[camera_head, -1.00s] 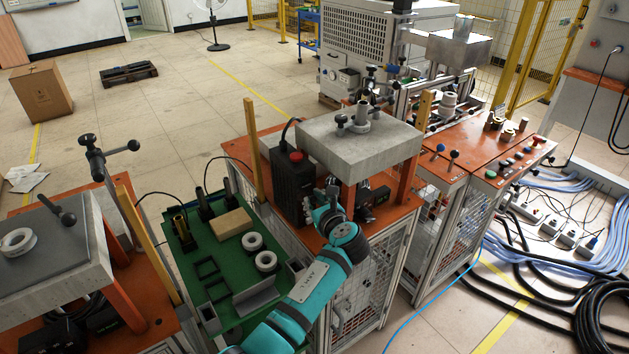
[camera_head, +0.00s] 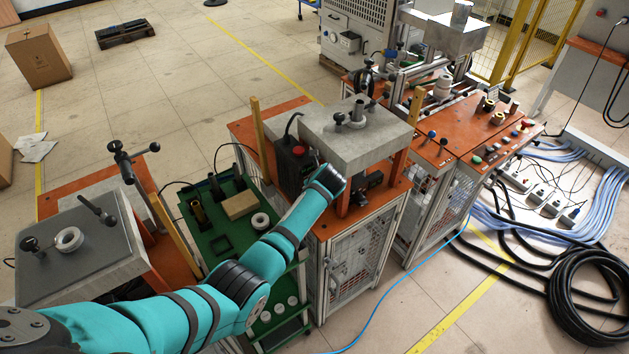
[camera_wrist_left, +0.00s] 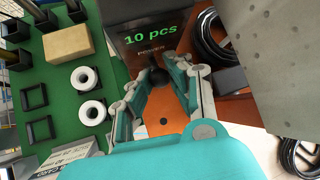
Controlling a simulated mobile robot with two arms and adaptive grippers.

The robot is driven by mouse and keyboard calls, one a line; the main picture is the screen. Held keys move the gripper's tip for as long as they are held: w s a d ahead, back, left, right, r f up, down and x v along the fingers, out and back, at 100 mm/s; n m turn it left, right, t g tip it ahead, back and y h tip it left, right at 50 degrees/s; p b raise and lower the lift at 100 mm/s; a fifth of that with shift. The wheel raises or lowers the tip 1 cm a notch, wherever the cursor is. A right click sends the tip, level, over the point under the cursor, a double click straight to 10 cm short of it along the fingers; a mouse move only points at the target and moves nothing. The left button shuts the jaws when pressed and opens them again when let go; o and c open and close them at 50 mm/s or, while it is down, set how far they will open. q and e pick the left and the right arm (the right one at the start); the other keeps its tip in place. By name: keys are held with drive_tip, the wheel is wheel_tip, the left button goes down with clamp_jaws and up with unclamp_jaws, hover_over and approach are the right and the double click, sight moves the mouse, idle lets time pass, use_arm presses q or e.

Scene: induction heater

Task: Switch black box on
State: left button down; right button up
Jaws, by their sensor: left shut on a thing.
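The black box (camera_head: 291,168) stands on the orange table beside the grey block, with a red button on top. In the left wrist view its front (camera_wrist_left: 150,32) shows green text "10 pcs" and the word "POWER". A dark knob (camera_wrist_left: 158,75) sits just under that word. My left gripper (camera_wrist_left: 160,76) is shut on this knob, one finger on each side. In the head view my left arm reaches in from the lower left, and its wrist hides the gripper and the box's lower front. My right gripper is in neither view.
The thick grey block (camera_head: 365,140) stands on orange legs right of the box. A green tray table (camera_head: 215,243) with white rings and a tan block (camera_head: 239,205) lies to the left. Black cables (camera_wrist_left: 208,42) lie close right of the gripper.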

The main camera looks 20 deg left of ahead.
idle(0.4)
use_arm(q)
drive_tip(key=c, duration=1.2)
unclamp_jaws()
drive_tip(key=v, duration=1.2)
drive_tip(key=shift+a, duration=0.1)
